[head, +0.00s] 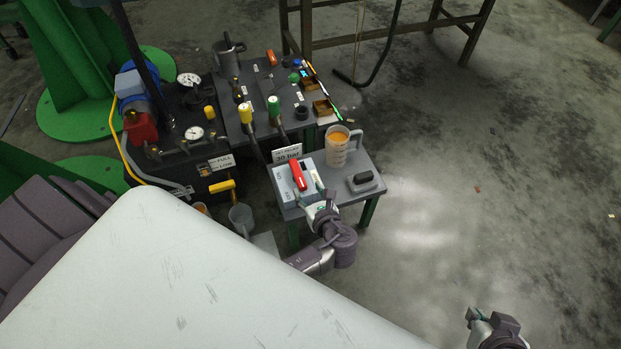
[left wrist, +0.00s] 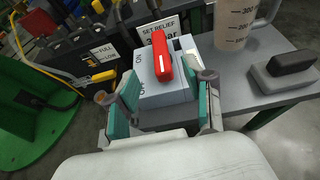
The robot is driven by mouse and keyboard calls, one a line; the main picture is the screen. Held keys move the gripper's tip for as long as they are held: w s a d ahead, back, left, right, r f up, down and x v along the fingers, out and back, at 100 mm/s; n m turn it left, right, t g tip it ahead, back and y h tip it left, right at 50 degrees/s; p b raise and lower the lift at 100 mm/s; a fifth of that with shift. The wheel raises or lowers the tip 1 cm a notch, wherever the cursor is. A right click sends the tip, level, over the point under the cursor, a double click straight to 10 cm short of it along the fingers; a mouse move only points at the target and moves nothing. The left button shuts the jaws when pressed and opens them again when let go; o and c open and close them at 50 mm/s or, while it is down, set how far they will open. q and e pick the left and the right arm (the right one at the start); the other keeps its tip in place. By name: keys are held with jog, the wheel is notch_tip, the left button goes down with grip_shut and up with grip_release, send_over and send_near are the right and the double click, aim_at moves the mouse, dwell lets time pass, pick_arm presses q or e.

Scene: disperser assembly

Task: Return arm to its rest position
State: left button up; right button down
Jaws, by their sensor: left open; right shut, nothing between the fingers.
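My left gripper (head: 319,194) is open at the near edge of a grey switch box (head: 283,184) with a red lever (head: 298,175). In the left wrist view my left gripper's fingers (left wrist: 165,92) stand apart on either side of the box's near part (left wrist: 150,77), with nothing held. The red lever (left wrist: 162,57) is beyond the fingertips, beside the ON and OFF marks; contact between fingers and box cannot be told. My right gripper (head: 474,314) is shut and empty at the lower right, above the floor.
The small grey table (head: 350,201) also carries a measuring jug (head: 337,152) with orange liquid and a dark block on a grey base (head: 363,181). Behind stands a bench with yellow and green-handled valves (head: 245,113) and gauges (head: 194,133). The floor at right is open.

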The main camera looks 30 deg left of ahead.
pick_arm(q)
jog(key=shift+s+d+r, duration=0.25)
jog(key=shift+s+d, duration=0.15)
jog(key=shift+d, duration=0.05)
